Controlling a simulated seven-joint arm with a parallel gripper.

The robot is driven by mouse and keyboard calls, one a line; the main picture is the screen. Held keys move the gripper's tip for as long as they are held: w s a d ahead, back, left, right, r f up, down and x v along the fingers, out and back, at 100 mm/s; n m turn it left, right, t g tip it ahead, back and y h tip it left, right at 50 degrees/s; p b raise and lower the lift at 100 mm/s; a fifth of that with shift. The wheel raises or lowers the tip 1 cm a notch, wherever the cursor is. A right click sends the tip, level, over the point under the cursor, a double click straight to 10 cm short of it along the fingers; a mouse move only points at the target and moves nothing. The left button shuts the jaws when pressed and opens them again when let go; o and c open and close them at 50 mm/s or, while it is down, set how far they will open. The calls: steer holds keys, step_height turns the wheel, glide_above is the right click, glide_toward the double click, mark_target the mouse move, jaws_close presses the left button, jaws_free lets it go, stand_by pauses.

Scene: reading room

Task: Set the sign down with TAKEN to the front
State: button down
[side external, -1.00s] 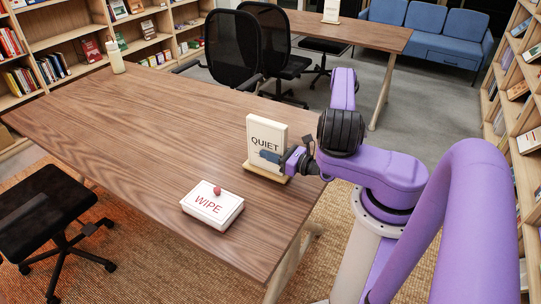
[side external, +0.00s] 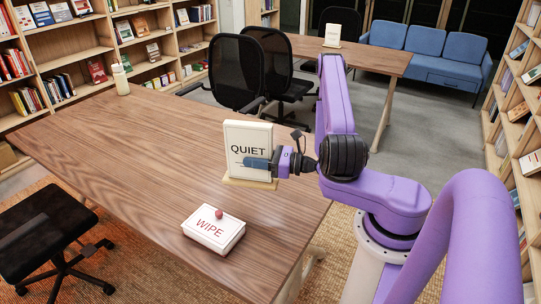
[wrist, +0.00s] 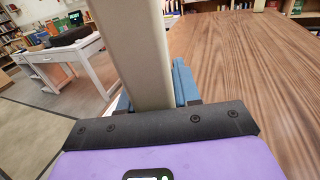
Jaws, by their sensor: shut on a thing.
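The sign (side external: 250,135) is an upright white block on a pale wooden base (side external: 238,182), with QUIET facing the side camera. No TAKEN face shows in that view. My gripper (side external: 262,164) is shut on the sign from its right side, low on the block, with a blue finger across the front. In the wrist view the sign (wrist: 133,50) is a plain cream edge between my blue fingers (wrist: 155,92); no lettering shows there. The base is over the table (side external: 130,150), but I cannot tell whether it touches the top.
A white WIPE box (side external: 214,232) with a red knob lies nearer the side camera. A pale bottle (side external: 121,80) stands at the far left corner. The tabletop left of the sign is clear. Black chairs (side external: 238,65) stand behind the table.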

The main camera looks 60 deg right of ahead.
steer(key=s+a+r+n+g+y, duration=0.1)
steer(key=s+a+n+g+y, duration=0.2)
steer(key=a+n+g+y, duration=0.45)
steer(key=s+a+n+g+y, duration=0.2)
steer(key=a+n+g+y, duration=0.35)
steer(key=a+g, duration=0.4)
steer(key=s+a+n+g+h, duration=0.4)
steer(key=s+a+n+g, duration=0.2)
steer(key=s+n+g, duration=0.3)
steer(key=n+t+h, duration=1)
steer(key=n+h, duration=1.9)
steer(key=h, duration=0.4)
glide_above(276, 185)
steer(key=shift+d+f, duration=0.1)
steer(key=shift+f, duration=0.85)
steer(key=shift+m+g, duration=0.4)
steer(key=shift+g, duration=0.1)
steer(key=shift+w+d+f, duration=0.8)
steer(key=shift+w+f, duration=0.25)
steer(key=shift+f, duration=0.55)
steer(key=shift+w+d+f, duration=0.75)
steer(key=shift+w+f, duration=0.35)
steer(key=shift+f, duration=0.55)
steer(key=shift+w+d+f, duration=0.8)
steer(key=shift+w+f, duration=0.25)
steer(key=shift+f, duration=0.55)
